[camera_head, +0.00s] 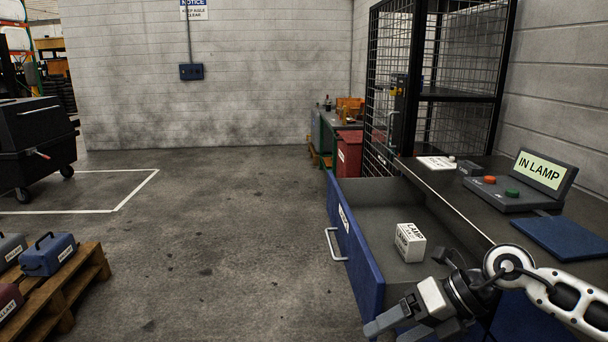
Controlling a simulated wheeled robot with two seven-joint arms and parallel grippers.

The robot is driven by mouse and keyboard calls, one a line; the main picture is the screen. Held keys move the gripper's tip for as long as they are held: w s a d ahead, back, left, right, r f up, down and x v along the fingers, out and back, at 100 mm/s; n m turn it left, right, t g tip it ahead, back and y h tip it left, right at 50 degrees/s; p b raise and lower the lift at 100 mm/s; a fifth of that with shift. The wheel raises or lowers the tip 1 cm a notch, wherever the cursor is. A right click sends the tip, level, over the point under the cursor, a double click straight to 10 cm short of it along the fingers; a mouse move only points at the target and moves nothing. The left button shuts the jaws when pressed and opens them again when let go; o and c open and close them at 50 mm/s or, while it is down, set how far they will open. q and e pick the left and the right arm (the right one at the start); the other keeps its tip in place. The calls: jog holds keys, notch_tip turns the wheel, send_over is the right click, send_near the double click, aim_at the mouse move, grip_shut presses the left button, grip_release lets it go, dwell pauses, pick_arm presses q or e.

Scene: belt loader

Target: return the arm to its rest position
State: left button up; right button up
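My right arm comes in from the lower right, and my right gripper (390,330) hangs low in front of the open blue drawer (358,252). Its two grey fingers look apart with nothing between them; the lower one is partly cut by the bottom edge. A white box marked LAMP (410,243) sits inside the drawer, behind the gripper and apart from it. My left gripper is out of view.
The dark bench top (490,205) carries a console (520,188) reading IN LAMP and a blue mat (552,238). A wire cage (460,75) stands behind. A wooden pallet (62,300) with cases is at lower left. The middle floor is clear.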

jog(key=s+a+r+m+t+y, duration=0.2)
jog(key=s+a+m+t+y, duration=0.1)
jog(key=a+m+y, duration=0.25)
jog(key=s+a+r+m+t+y, duration=0.2)
jog(key=a+r+m+t+y, duration=0.1)
jog(key=a+m+y, duration=0.3)
jog(key=s+d+f+m+t+h, duration=0.1)
jog(key=s+d+f+m+h, duration=0.2)
jog(key=f+m+h, duration=0.2)
jog(key=s+d+f+m+t+h+p, duration=0.1)
jog(key=s+d+f+m+h, duration=0.3)
jog(key=f+m, duration=0.5)
jog(key=s+d+f+m+t+h, duration=0.1)
jog(key=s+d+f+m+h, duration=0.2)
jog(key=f+m+h, duration=0.3)
jog(key=s+m+h, duration=0.1)
jog(key=m+h, duration=0.1)
jog(key=m, duration=0.3)
jog(key=shift+s+d+f+p, duration=0.2)
jog(key=shift+d+f+p, duration=0.05)
jog(key=shift+f+p, duration=0.15)
jog(key=shift+c, duration=0.4)
